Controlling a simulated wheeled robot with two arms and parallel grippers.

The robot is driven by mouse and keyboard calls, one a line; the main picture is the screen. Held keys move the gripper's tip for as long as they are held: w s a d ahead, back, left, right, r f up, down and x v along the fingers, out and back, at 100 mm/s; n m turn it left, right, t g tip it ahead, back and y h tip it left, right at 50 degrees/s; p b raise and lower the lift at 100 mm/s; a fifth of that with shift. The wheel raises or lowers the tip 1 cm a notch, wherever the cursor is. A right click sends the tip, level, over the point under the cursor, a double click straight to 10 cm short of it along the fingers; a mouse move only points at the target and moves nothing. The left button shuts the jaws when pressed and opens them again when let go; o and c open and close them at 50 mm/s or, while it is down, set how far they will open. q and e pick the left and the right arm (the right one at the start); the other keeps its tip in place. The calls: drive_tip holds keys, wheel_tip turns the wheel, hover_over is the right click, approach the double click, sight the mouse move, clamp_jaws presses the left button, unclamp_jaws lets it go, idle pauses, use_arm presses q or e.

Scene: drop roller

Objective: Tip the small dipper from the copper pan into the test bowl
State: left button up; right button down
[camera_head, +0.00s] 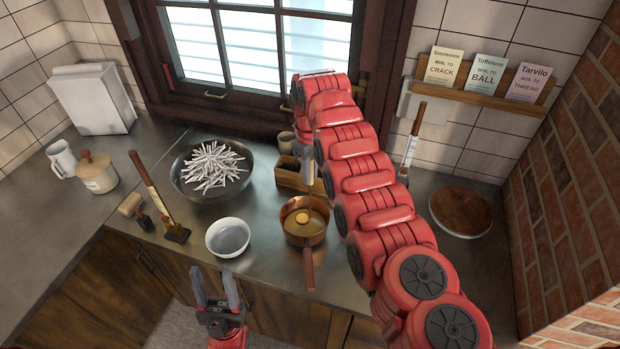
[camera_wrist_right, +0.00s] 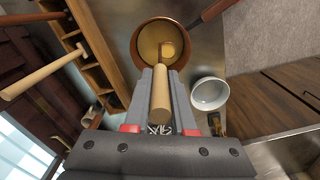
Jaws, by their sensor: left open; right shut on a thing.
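The copper pan (camera_head: 304,238) holds amber liquid on the counter, its handle toward the front. The small dipper (camera_head: 302,217) has its round head in the pan at the liquid and its stick rising upward. My right gripper (camera_wrist_right: 160,80) is shut on the dipper's pale wooden handle (camera_wrist_right: 160,100), above the pan (camera_wrist_right: 140,58). In the head view my right arm partly hides that grip. The test bowl (camera_head: 228,238) is a white bowl left of the pan, with what looks like clear water in it. It also shows in the right wrist view (camera_wrist_right: 210,94). My left gripper (camera_head: 216,290) is open and empty, in front of the counter edge.
A dark bowl of white sticks (camera_head: 212,170) stands behind the test bowl. A wooden box (camera_head: 291,175) sits behind the pan. A round wooden board (camera_head: 460,210) lies right. Three cards (camera_head: 485,75) stand on a shelf.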

drive_tip(key=shift+r, duration=0.75)
drive_tip(key=shift+r+p, duration=0.5)
drive_tip(key=shift+r, duration=1.1)
wheel_tip(320, 180, up, 3)
drive_tip(key=p, duration=0.3)
drive_tip(key=shift+s+r, duration=0.1)
drive_tip(key=shift+f, duration=0.2)
